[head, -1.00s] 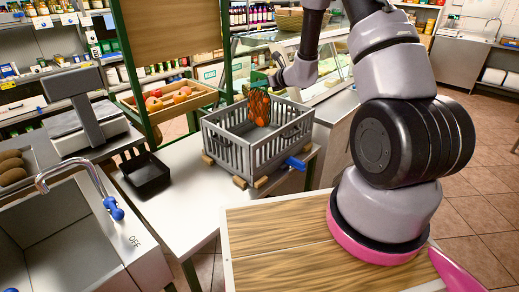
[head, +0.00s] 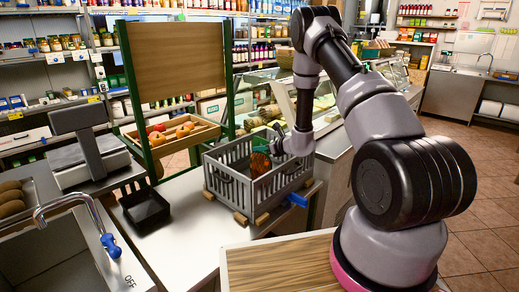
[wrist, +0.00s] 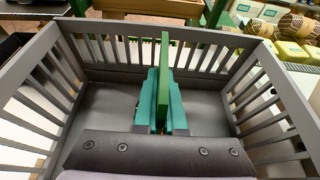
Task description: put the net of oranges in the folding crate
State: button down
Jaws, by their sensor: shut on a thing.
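The grey slatted folding crate (head: 228,190) stands open on the white counter. Its walls surround my gripper in the wrist view (wrist: 28,72). The net of oranges (head: 261,164) hangs upright inside the crate, below my gripper (head: 266,142), its lower part behind the slats. I cannot tell if it touches the crate floor. In the wrist view my gripper's teal fingers (wrist: 163,112) are shut on a flat green strip (wrist: 164,75), seemingly the net's top. The orange part is hidden there.
A black tray (head: 146,208) stands left of the crate, with a sink and tap (head: 78,205) nearer. A scale (head: 88,155) and a wooden fruit box (head: 172,135) are behind. A blue handle (head: 297,200) sticks out at the crate's right.

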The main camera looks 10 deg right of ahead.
jog(key=c, duration=1.4)
grip_release()
jog(key=o, duration=0.4)
